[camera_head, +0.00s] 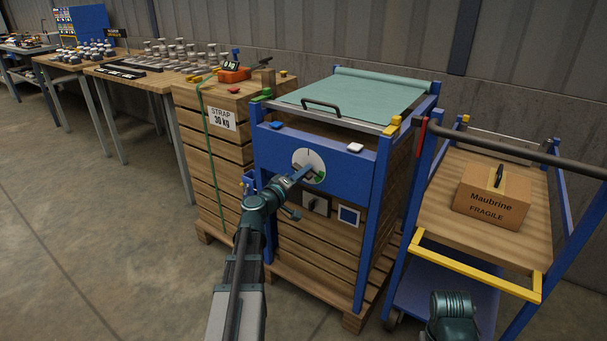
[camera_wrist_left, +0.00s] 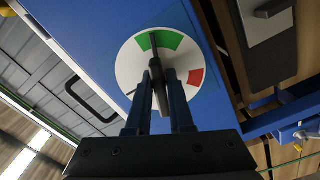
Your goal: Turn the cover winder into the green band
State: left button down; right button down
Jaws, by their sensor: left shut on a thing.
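The cover winder is on the blue front panel (camera_head: 335,150) of a crate stand, in front of a white dial (camera_head: 301,157) with a green band (camera_head: 319,176). In the left wrist view, the dial (camera_wrist_left: 130,68) shows the green band (camera_wrist_left: 170,40) at its top and a red band (camera_wrist_left: 196,77) at right. My left gripper (camera_head: 302,173) is shut on the winder's dark handle (camera_wrist_left: 155,68). The handle's far end appears over the green band, left of its middle. The fingers hide part of the dial. My right gripper is out of view.
A pale green cover (camera_head: 360,92) lies on top of the stand. A trolley with a Maubrine carton (camera_head: 492,196) stands at right. A strapped wooden stack (camera_head: 210,150) stands close at left, with tables beyond. The floor (camera_head: 100,240) at left is clear.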

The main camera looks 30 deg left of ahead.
pick_arm(q)
jog(key=shift+m, duration=0.4)
dwell(1.6)
jog(key=c, duration=0.8)
grip_release()
jog(key=s+a, duration=0.1)
jog(key=s, duration=1.2)
jog(key=shift+s, duration=0.4)
